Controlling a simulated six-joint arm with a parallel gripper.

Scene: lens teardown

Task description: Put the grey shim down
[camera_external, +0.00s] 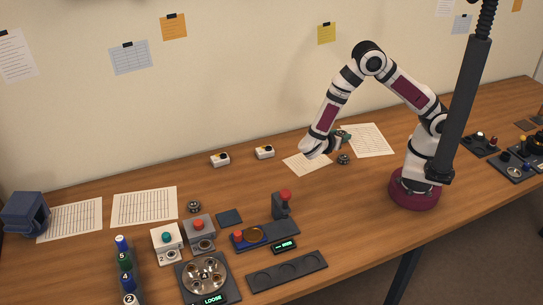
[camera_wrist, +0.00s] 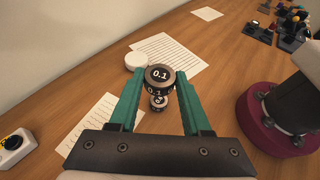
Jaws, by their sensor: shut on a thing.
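My gripper (camera_external: 342,136) hangs over the table near the right-hand paper in the outside view. Its green fingers (camera_wrist: 159,80) show in the wrist view, closed on a dark grey round piece (camera_wrist: 160,74) marked 0.1, which I take to be the grey shim. Below it in the wrist view is a smaller round dark piece (camera_wrist: 158,103), partly hidden by the held one. In the outside view a small dark round piece (camera_external: 343,159) sits on the table just below my gripper, apart from it. The held shim is too small to make out there.
A white round disc (camera_wrist: 136,60) lies by the paper (camera_wrist: 172,52), beyond my fingers. Another paper (camera_external: 307,164) lies left of my gripper. Two small white boxes (camera_external: 220,160) (camera_external: 265,152) stand further left. The lens fixture (camera_external: 207,276) and dark trays are at the front left.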

